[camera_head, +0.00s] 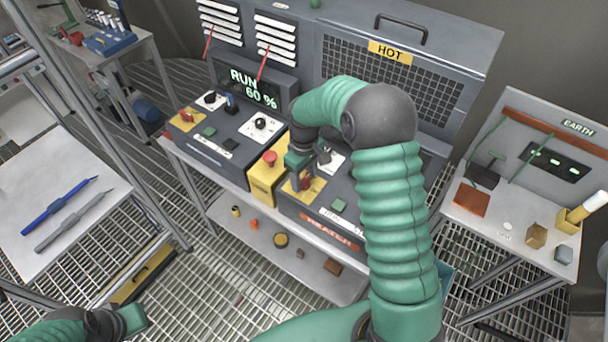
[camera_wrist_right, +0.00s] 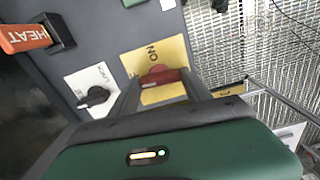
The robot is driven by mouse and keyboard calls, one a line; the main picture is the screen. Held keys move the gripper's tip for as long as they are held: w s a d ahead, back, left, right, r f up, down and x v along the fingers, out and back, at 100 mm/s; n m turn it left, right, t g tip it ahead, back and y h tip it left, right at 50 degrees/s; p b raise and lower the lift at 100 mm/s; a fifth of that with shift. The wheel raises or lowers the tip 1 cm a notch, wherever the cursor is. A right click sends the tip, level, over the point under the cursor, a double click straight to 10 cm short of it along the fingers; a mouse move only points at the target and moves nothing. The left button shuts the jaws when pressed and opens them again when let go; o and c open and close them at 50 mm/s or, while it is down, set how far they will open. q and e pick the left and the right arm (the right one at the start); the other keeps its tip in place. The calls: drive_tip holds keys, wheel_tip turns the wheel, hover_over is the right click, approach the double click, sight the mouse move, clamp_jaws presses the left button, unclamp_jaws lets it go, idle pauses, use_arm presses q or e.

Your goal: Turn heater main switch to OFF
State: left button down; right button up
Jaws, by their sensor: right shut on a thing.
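The heater main switch is a red rotary handle (camera_wrist_right: 163,78) on a yellow plate (camera_wrist_right: 177,52) marked ON in the right wrist view. In the head view its yellow plate (camera_head: 314,188) sits on the heater panel, with the handle partly hidden by my right gripper. My right gripper (camera_wrist_right: 163,92) is shut on the red handle, one finger on each side. It also shows in the head view (camera_head: 308,170), reaching down onto the panel. Which mark the handle points to is not clear. My left gripper (camera_head: 130,319) is low at the left, away from the panel; its fingers are not clear.
A white LOCK plate with a black knob (camera_wrist_right: 95,97) and an orange HEAT handle (camera_wrist_right: 25,38) are close to my right gripper. A red stop button (camera_head: 270,158) stands on a yellow box. The display (camera_head: 253,86) reads RUN 60 %. A HOT-labelled mesh guard (camera_head: 390,52) stands behind.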

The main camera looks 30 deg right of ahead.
sight(304, 178)
drive_tip(key=shift+w+d+r+n, duration=0.1)
drive_tip(key=shift+w+r+n, duration=0.15)
drive_tip(key=shift+n, duration=0.45)
drive_tip(key=o, duration=1.4)
drive_tip(key=shift+s+f, duration=0.1)
drive_tip(key=shift+f, duration=0.1)
drive_tip(key=shift+c, duration=0.2)
wheel_tip(304, 178, up, 17)
drive_tip(key=b, duration=0.2)
drive_tip(key=shift+f+b, duration=0.15)
drive_tip(key=shift+b, duration=0.25)
